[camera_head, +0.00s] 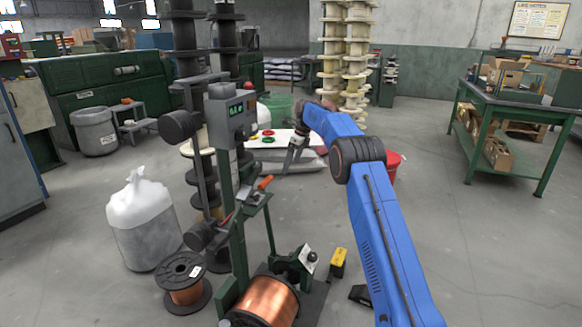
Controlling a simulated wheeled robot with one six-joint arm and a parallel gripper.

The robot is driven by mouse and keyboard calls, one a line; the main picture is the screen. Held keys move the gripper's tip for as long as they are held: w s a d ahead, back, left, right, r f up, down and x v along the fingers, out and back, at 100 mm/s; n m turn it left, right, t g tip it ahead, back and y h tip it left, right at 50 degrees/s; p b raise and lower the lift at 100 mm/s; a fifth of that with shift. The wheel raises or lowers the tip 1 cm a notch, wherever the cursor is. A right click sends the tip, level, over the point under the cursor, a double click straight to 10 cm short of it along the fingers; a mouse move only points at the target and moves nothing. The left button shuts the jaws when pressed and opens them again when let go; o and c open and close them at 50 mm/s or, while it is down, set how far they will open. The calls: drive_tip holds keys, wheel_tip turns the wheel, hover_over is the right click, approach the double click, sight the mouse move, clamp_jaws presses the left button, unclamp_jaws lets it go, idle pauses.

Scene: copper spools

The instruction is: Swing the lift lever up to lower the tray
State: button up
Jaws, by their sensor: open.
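A green machine stand (236,240) rises left of my arm, with a grey control box (230,115) at its top. A lever with an orange handle (265,182) sticks out to the right of the stand and slants up. I take it for the lift lever. A small green plate (257,201) beside it may be the tray, but I cannot tell for sure. My gripper (285,172) points down, small and dark, a little right of the orange handle. It looks open and empty, and seems apart from the handle.
A large copper spool (268,300) lies at the stand's foot, with a smaller spool (185,290) to its left. A bagged bin (143,225) stands further left. A red bucket (392,165) is behind my blue arm. The floor at right is clear up to a green workbench (515,112).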

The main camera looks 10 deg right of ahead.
drive_tip(key=shift+d+r, duration=0.1)
drive_tip(key=shift+r, duration=0.3)
drive_tip(key=v, duration=1.2)
drive_tip(key=shift+s, duration=0.1)
